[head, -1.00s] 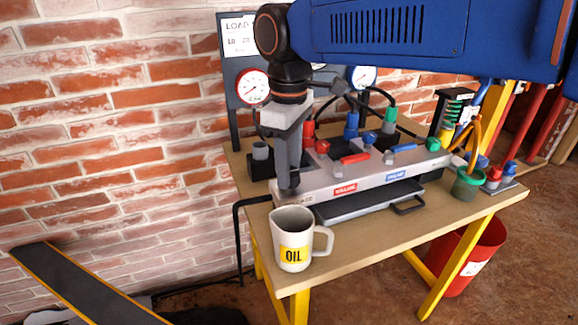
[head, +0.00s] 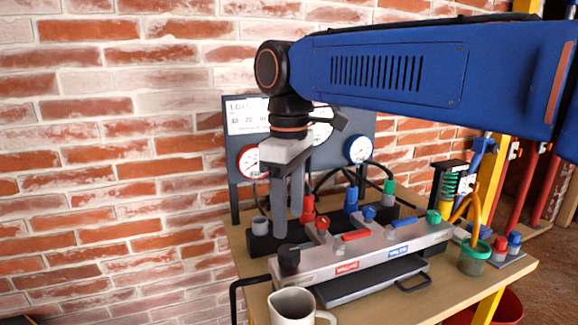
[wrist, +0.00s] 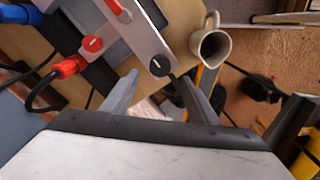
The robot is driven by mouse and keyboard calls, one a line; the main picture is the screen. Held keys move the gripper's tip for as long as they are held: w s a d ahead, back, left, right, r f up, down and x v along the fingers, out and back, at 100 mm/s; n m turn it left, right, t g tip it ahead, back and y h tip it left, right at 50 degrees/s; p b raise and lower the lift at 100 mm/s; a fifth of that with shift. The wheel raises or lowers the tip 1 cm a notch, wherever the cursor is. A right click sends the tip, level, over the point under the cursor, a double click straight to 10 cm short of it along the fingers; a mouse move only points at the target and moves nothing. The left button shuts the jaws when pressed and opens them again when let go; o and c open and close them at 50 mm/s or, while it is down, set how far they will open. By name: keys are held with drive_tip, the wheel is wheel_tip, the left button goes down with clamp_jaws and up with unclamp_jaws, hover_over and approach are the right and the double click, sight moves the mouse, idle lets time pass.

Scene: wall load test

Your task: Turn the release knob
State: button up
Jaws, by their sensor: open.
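The manifold bar (head: 360,255) on the bench carries a black knob (head: 289,259) at its left end, plus a red knob (head: 322,224), a blue knob (head: 370,213) and a green knob (head: 433,216). Which one is the release knob cannot be read. My gripper (head: 289,228) points down, open and empty, with its fingertips close to the black knob in the picture. In the wrist view my gripper (wrist: 162,77) has its fingers on either side of the black knob (wrist: 160,66), which bears a white mark. Whether they touch it cannot be told.
A mug (head: 293,306) stands at the bench's front left, close to the bar; it also shows in the wrist view (wrist: 211,45). A gauge board (head: 240,150) stands behind, with hoses in front of it. A green cup (head: 475,257) is at the right. The brick wall is at the left.

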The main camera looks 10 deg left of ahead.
wheel_tip(320, 180, up, 10)
drive_tip(key=shift+f, duration=0.2)
drive_tip(key=shift+d, duration=0.1)
drive_tip(key=d+f+m+t+y, duration=0.1)
drive_tip(key=d+f+m, duration=0.4)
drive_tip(key=d, duration=0.7)
drive_tip(key=d+f+m+t, duration=0.1)
drive_tip(key=d+f+m, duration=0.2)
drive_tip(key=d+f, duration=0.7)
drive_tip(key=s+d+f+m+t, duration=0.1)
drive_tip(key=s+d+f+m, duration=0.3)
drive_tip(key=d+f, duration=0.4)
drive_tip(key=s+d+f+m+t+h, duration=0.1)
drive_tip(key=s+d+f+m, duration=0.3)
drive_tip(key=d, duration=0.6)
wheel_tip(320, 180, down, 4)
drive_tip(key=s, duration=0.2)
drive_tip(key=shift+s+d+t, duration=0.25)
drive_tip(key=shift+s+t, duration=0.05)
drive_tip(key=shift+t, duration=0.1)
drive_tip(key=shift+r, duration=0.15)
idle(0.7)
